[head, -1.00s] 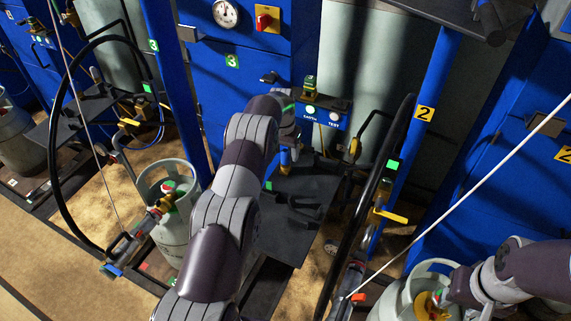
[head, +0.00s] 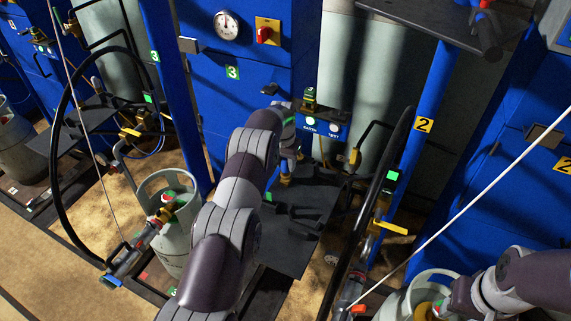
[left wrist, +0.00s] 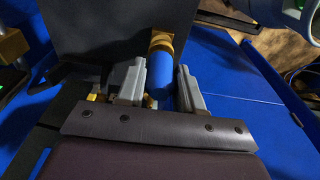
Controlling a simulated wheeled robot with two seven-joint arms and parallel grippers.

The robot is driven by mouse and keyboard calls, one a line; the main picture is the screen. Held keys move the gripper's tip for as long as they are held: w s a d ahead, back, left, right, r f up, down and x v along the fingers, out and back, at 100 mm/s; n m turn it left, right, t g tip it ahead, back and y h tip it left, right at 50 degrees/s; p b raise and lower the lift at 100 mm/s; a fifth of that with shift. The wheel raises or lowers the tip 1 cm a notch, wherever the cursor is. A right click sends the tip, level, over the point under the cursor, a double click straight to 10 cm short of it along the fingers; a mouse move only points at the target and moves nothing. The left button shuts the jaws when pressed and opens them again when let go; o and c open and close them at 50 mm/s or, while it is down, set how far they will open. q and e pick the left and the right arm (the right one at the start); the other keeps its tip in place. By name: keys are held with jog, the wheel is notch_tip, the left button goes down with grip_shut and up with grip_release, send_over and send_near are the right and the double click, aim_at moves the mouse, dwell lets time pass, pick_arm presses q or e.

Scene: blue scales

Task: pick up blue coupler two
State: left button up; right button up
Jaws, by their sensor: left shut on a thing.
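In the left wrist view my left gripper (left wrist: 160,72) is shut, with its two grey fingers on either side of a blue cylindrical part (left wrist: 160,84) with a brass collar. This part looks like a blue coupler; its number cannot be read. In the head view my left arm reaches up from the bottom to the panel by the EARTH and TEST lights.
A dark shelf (head: 295,235) lies below my left wrist. A black hose (head: 385,175) hangs near the post labelled 2 (head: 424,124). Grey gas bottles stand at left (head: 178,235) and lower right (head: 398,304). A white cable (head: 480,197) crosses the right side.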

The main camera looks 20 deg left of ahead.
pick_arm(q)
jog(key=r+p, duration=0.1)
jog(key=r, duration=0.1)
jog(key=r+p, duration=0.1)
jog(key=shift+d+r, duration=0.2)
jog(key=shift+r, duration=0.2)
jog(key=d+r, duration=0.3)
jog(key=d, duration=0.2)
jog(key=s+d+r+b, duration=0.1)
jog(key=d+r, duration=0.2)
jog(key=d, duration=0.3)
jog(key=shift+d+b, duration=0.15)
jog(key=shift+b, duration=0.15)
pick_arm(e)
jog(key=shift+r, duration=0.65)
pick_arm(q)
notch_tip(320, 180, up, 5)
jog(key=p, duration=0.5)
pick_arm(e)
notch_tip(320, 180, up, 5)
jog(key=shift+s+r, duration=0.1)
jog(key=shift+r, duration=0.05)
